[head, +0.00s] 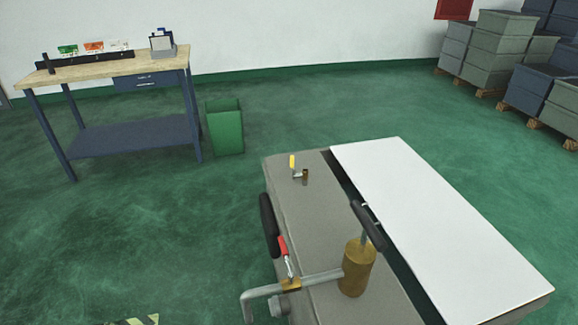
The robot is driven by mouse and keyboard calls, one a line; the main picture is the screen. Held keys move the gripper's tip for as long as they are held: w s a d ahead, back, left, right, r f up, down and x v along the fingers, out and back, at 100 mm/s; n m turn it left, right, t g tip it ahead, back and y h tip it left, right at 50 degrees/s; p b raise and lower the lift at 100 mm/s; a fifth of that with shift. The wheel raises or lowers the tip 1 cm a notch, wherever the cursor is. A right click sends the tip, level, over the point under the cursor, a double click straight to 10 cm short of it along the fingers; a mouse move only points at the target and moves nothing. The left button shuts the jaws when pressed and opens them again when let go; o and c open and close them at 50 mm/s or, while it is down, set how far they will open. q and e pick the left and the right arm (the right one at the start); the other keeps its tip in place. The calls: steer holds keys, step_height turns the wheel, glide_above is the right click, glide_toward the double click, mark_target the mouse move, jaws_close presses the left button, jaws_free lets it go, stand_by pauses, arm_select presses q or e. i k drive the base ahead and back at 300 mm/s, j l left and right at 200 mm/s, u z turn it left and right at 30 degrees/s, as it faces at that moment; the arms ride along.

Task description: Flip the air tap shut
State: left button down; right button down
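Two small taps show in the head view. The nearer tap has a red-sleeved lever (283,246) that rises from a brass body (291,285) on a grey pipe (318,279). Its lever leans up and slightly left, across the line of the pipe. The farther tap has a yellow lever (292,162), standing upright above a small brass fitting (305,176) on the grey bench top. No label shows which one is the air tap. Neither of my grippers is in view.
A brass cylinder (355,270) and black handles (268,224) stand close to the red-levered tap. A white panel (420,215) lies right of the grey top (300,205). A workbench (110,68), green bin (225,128) and stacked crates (488,50) stand farther back on open floor.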

mark_target(291, 157)
steer(key=i+j, duration=0.1)
steer(key=j, duration=0.6)
steer(key=i+j+z, duration=0.15)
steer(key=j, duration=0.5)
steer(key=i+j+z, duration=0.15)
steer(key=j, duration=0.55)
steer(key=i+j+z, duration=0.15)
steer(key=j, duration=0.55)
steer(key=i+j+z, duration=0.15)
steer(key=j, duration=0.6)
steer(key=i+j+z, duration=0.25)
steer(key=i+j, duration=0.45)
steer(key=i, duration=0.1)
